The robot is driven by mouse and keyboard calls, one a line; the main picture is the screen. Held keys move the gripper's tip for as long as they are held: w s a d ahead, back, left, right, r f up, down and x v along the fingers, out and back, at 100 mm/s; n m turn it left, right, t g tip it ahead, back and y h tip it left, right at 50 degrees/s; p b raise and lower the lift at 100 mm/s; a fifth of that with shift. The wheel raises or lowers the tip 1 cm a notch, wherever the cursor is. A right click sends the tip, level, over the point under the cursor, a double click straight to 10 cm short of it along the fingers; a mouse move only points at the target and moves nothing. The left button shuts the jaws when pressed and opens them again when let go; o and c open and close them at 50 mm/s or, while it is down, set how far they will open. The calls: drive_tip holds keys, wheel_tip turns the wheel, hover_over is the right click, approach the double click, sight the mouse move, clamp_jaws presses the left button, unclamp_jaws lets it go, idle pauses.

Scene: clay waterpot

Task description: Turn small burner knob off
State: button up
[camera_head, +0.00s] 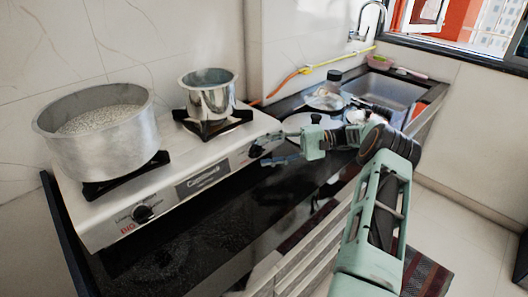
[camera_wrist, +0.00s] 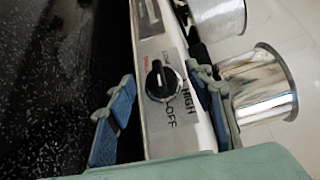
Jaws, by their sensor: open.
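The right-hand black knob (camera_head: 256,150) is on the front panel of the white stove (camera_head: 78,222), below the small metal pot (camera_head: 208,95). In the wrist view the knob (camera_wrist: 160,80) shows close up, with "OFF" and "HIGH" printed beside it; I cannot tell exactly where it points. My gripper (camera_head: 277,158) is just to the right of the knob in the head view. In the wrist view my gripper (camera_wrist: 166,92) is open and empty, with one blue-padded finger on each side of the knob. I see no clear contact.
A large pot (camera_head: 100,150) stands on the left burner, above the left knob (camera_head: 143,213). The small pot (camera_wrist: 262,85) is near the right finger in the wrist view. A dark counter (camera_head: 230,215) lies in front of the stove; lids and a sink (camera_head: 385,88) are at right.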

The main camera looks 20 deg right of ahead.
drive_tip(key=v, duration=0.6)
drive_tip(key=shift+d, duration=0.15)
idle(0.3)
